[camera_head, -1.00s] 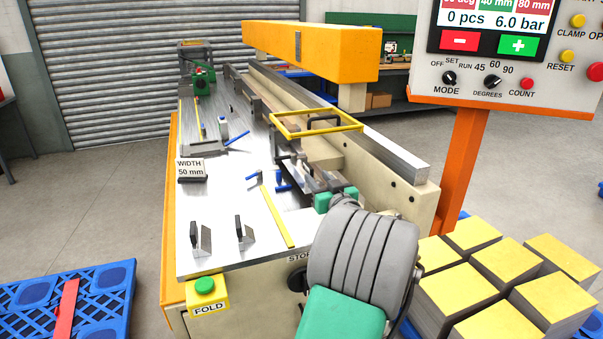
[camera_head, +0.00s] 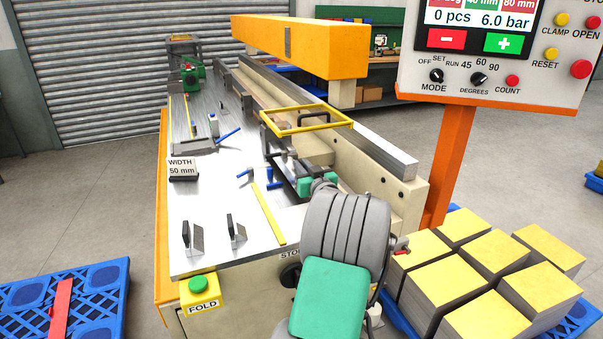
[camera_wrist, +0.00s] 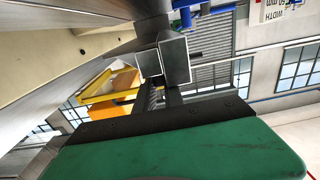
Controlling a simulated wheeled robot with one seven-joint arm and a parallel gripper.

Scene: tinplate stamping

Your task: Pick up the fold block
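No part is labelled as the fold block, and I cannot tell for certain which one it is. Two small angled steel pieces with black uprights, a left one (camera_head: 187,236) and a right one (camera_head: 233,230), stand on the front of the bench plate (camera_head: 215,258). A dark handle (camera_head: 318,117) shows inside the yellow frame. My gripper (camera_head: 316,184) reaches over the right front of the bench, by dark steel parts below that frame. Its finger gap is hidden behind my wrist. In the wrist view, grey box-shaped ends (camera_wrist: 165,60) lie close together; whether they hold anything is unclear.
A yellow guard frame (camera_head: 300,122) and cream beam (camera_head: 395,185) are close to my gripper. A yellow overhead beam (camera_head: 290,45) spans the back. Yellow-topped stacks (camera_head: 470,315) stand right, below the control panel (camera_head: 500,70). A green FOLD button (camera_head: 198,285) is in front.

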